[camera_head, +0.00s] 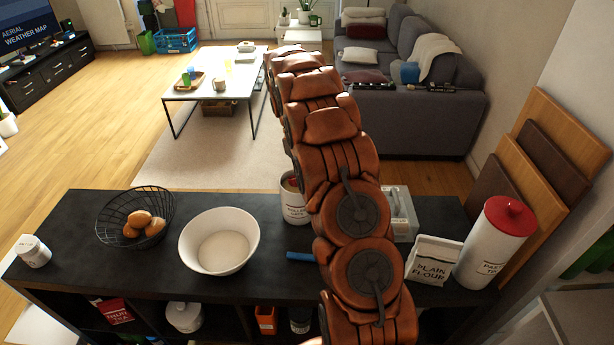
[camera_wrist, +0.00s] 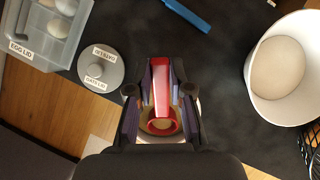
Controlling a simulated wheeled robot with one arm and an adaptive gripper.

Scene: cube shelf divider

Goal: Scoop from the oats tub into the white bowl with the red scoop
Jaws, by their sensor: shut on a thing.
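My gripper (camera_wrist: 160,98) is shut on the red scoop (camera_wrist: 161,88), which shows in the wrist view between the fingers. The scoop's round red end has a tan middle; I cannot tell whether that is oats in it. The oats tub (camera_head: 292,203) is a pale tub on the black shelf top, partly hidden behind my arm in the head view. In the wrist view a pale curved edge shows under the gripper. The white bowl (camera_head: 202,242) stands left of the tub, with a pale inside; it also shows in the wrist view (camera_wrist: 300,98). My gripper is hidden in the head view.
The grey oats lid (camera_wrist: 100,78) lies beside the clear egg box (camera_wrist: 68,30). A blue-handled item (camera_head: 300,256) lies right of the bowl. Plain flour (camera_head: 433,262) and a red-lidded canister (camera_head: 490,250) stand right.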

